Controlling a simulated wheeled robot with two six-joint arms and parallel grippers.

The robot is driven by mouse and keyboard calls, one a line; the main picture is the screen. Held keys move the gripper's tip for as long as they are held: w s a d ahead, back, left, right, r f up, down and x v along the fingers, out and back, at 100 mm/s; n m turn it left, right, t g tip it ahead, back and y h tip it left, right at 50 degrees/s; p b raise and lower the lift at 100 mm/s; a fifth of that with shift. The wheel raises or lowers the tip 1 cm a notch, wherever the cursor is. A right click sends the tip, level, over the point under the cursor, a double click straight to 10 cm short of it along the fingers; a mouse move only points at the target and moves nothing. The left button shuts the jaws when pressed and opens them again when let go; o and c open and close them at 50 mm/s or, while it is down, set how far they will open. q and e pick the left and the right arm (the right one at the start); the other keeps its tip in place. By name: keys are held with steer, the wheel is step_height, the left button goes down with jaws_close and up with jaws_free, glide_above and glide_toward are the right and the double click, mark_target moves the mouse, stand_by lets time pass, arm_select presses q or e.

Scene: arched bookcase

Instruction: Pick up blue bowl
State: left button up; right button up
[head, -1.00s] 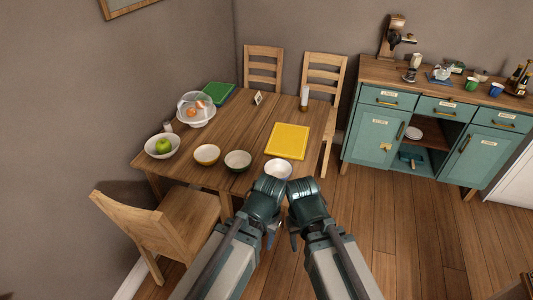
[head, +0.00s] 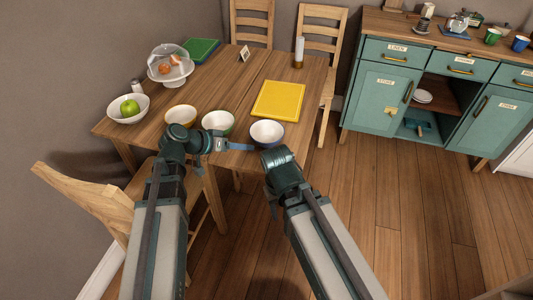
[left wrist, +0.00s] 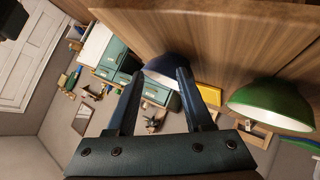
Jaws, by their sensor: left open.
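The blue bowl (head: 267,134), white inside with a bluish outer side, sits upright near the table's front edge, right of the green bowl (head: 218,122). My left gripper (head: 240,146) is at the table's front edge, just left of and in front of the blue bowl. In the left wrist view the open fingers (left wrist: 160,73) point toward the blue bowl (left wrist: 172,65), which is partly hidden behind the right finger. The green bowl (left wrist: 272,105) is at right there. Nothing is held by the left gripper. My right arm's wrist (head: 282,172) is below the blue bowl; its fingers are not clear.
A yellow-rimmed bowl (head: 180,116) stands left of the green bowl. A yellow board (head: 279,101) lies behind the blue bowl. A fruit bowl (head: 128,108), domed stand (head: 170,70) and pepper-mill-like bottle (head: 299,52) are farther off. A chair (head: 120,205) stands at left.

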mark_target(251, 129)
arm_select(q)
steer(key=w+a+t+b, duration=0.1)
steer(key=w+a, duration=0.1)
steer(key=w+a+t+h+b, duration=0.1)
steer(key=w+a+t, duration=0.1)
steer(key=shift+w+a+r+n, duration=0.15)
steer(key=shift+a+r+n, duration=0.05)
steer(key=shift+a+n, duration=0.1)
steer(key=shift+w+a+r, duration=0.15)
steer(key=shift+a+r, duration=0.1)
steer(key=b+x, duration=0.5)
steer(key=x, duration=0.9)
steer(key=shift+r, duration=0.15)
arm_select(e)
step_height(251, 129, down, 9)
arm_select(q)
steer(key=shift+r, duration=0.1)
jaws_close()
